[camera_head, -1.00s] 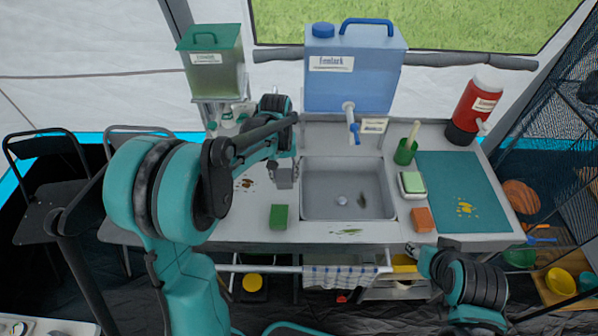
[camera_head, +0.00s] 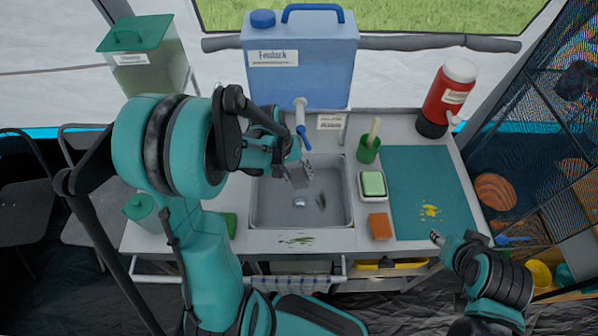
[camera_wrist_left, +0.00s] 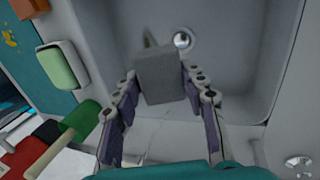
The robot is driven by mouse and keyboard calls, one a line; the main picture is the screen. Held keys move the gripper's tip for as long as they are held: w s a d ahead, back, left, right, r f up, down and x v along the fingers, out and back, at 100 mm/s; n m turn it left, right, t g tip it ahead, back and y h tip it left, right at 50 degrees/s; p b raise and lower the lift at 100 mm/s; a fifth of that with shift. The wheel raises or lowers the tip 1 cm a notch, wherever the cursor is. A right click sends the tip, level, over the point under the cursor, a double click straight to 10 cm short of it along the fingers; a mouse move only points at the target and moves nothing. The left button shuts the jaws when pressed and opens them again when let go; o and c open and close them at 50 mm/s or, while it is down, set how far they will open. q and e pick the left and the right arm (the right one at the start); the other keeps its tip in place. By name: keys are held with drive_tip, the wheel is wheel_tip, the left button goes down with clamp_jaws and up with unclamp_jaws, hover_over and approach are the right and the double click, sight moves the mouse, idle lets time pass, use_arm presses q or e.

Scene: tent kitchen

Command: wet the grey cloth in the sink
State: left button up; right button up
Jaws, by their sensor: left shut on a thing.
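The grey cloth (camera_wrist_left: 155,75) is a small grey block between the fingers of my left gripper (camera_wrist_left: 153,92), which is shut on it. In the head view the cloth (camera_head: 299,175) hangs from the left gripper (camera_head: 290,163) over the back part of the sink (camera_head: 264,220), just below the blue tap (camera_head: 303,130). The wrist view shows the drain (camera_wrist_left: 182,40) beyond the cloth and a dark streak on the basin floor. I see no water running. My right gripper (camera_head: 440,240) is near the counter's front right edge; its fingers are too small to read.
A blue water container (camera_head: 310,85) stands behind the sink. Right of the sink are a green cup with a brush (camera_head: 368,150), a green sponge on a dish (camera_head: 373,184), an orange sponge (camera_head: 380,226) and a stained teal mat (camera_head: 410,185). A red dispenser (camera_head: 455,90) stands behind.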

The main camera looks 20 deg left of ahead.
sight(302, 174)
use_arm(q)
wheel_tip(302, 174, down, 9)
drive_tip(key=b, duration=0.7)
idle(0.5)
drive_tip(key=shift+r+p, duration=3.35)
drive_tip(key=shift+r, duration=1.1)
drive_tip(key=shift+r, duration=0.1)
wheel_tip(302, 174, up, 4)
drive_tip(key=p, duration=0.3)
